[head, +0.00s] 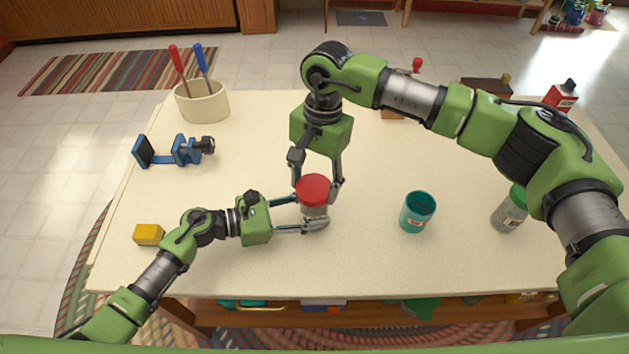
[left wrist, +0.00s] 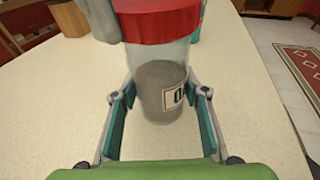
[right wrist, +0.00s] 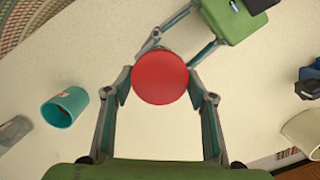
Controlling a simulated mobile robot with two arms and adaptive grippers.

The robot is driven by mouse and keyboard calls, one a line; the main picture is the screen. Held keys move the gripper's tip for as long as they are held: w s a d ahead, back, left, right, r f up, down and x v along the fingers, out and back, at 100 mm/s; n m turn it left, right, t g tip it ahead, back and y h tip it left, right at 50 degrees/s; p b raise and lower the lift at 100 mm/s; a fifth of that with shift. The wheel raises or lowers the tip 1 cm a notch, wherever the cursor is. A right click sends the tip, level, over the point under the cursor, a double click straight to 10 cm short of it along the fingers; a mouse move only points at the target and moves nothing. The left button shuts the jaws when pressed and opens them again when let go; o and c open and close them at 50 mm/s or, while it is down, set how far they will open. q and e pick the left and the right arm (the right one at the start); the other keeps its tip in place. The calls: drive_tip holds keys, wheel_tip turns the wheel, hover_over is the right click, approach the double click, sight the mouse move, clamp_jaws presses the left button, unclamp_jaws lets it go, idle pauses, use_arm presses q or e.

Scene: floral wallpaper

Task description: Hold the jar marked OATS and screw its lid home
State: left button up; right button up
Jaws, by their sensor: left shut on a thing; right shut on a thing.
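The jar (left wrist: 160,88) is clear, with grey contents and a label showing an "O" and part of another letter in the left wrist view. It stands upright on the table. My left gripper (head: 308,212) is shut on the jar's body from the left, one finger on each side. The red lid (head: 313,188) sits on top of the jar and looks level. My right gripper (head: 317,192) comes from above and is shut on the lid. The lid also shows as a round red disc between the fingers in the right wrist view (right wrist: 160,78). The lid's thread is hidden.
A teal cup (head: 417,212) stands right of the jar, and a green-lidded jar (head: 511,209) farther right. A yellow block (head: 148,234), a blue clamp (head: 180,150) and a cream crock (head: 203,102) with two tools are on the left. The table's front middle is clear.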

sight(314, 186)
idle(0.4)
drive_tip(key=o, duration=0.9)
drive_tip(key=o, duration=0.5)
drive_tip(key=shift+o, duration=0.2)
drive_tip(key=shift+r, duration=3.5)
